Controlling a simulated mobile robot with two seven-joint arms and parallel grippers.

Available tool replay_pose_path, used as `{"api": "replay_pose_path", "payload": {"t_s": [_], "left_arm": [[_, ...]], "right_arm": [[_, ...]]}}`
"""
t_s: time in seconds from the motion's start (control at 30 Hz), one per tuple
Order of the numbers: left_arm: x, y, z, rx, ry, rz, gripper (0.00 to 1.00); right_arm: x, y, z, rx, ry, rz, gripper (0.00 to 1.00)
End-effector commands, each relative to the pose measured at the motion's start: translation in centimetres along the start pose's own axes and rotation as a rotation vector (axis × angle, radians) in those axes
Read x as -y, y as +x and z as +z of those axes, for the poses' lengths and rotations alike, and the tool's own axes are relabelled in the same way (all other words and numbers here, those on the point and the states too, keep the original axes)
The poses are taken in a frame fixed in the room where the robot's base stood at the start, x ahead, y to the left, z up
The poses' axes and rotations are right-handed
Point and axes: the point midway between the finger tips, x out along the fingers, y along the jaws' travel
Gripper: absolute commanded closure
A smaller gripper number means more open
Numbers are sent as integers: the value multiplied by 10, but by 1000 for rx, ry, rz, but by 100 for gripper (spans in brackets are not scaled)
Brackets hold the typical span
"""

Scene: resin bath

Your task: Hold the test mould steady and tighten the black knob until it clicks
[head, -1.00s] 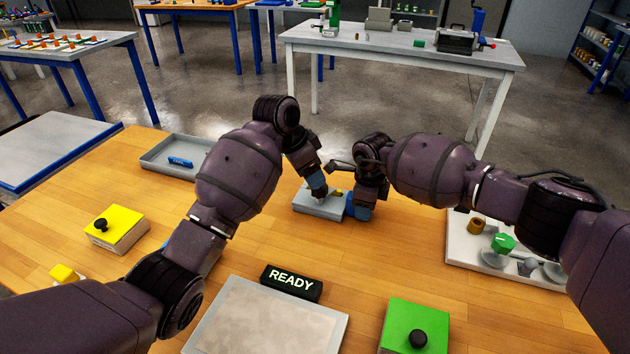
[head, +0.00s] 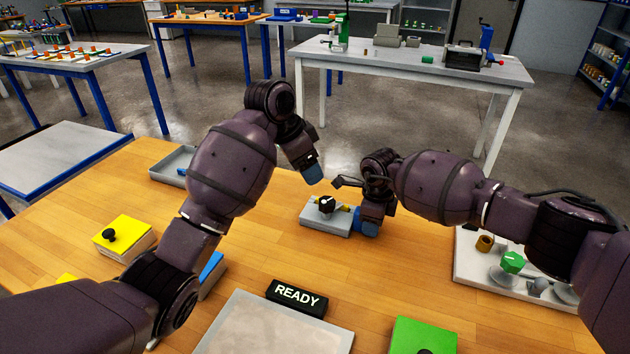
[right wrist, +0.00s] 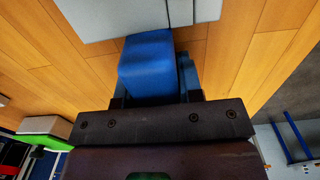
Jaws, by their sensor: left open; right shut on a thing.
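The test mould is a grey block (head: 325,222) on the wooden table, with a black knob (head: 326,203) bearing a white mark on top and a yellow part (head: 346,208) beside the knob. My right gripper (head: 362,226) is shut on the mould's right end; in the right wrist view the blue finger (right wrist: 147,68) lies against the grey block (right wrist: 120,18). The exact contact is partly hidden. My left gripper (head: 314,180) is open and empty, raised above and behind the knob, clear of it.
A black READY sign (head: 297,296) stands behind a grey plate (head: 275,328) at the front. A yellow box (head: 123,235) with a black knob is at left, a green box (head: 424,336) at front right. A white board (head: 478,270) with parts lies at right.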

Motion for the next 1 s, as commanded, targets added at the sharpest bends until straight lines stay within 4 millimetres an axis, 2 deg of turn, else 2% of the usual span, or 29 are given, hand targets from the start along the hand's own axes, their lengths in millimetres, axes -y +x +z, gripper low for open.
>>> {"api": "replay_pose_path", "payload": {"t_s": [0.1,0.13,0.3,0.67,0.87,1.0], "left_arm": [[0,0,0,0,0,0,33],[0,0,0,0,0,0,33],[0,0,0,0,0,0,33],[0,0,0,0,0,0,33],[0,0,0,0,0,0,33],[0,0,0,0,0,0,33]], "right_arm": [[0,-1,0,1,0,-1,100],[0,-1,0,1,0,-1,63],[0,0,0,1,0,0,37],[0,-4,0,1,-1,-1,36],[1,-30,0,2,-1,-3,36],[1,-58,0,2,-1,-4,36]]}}
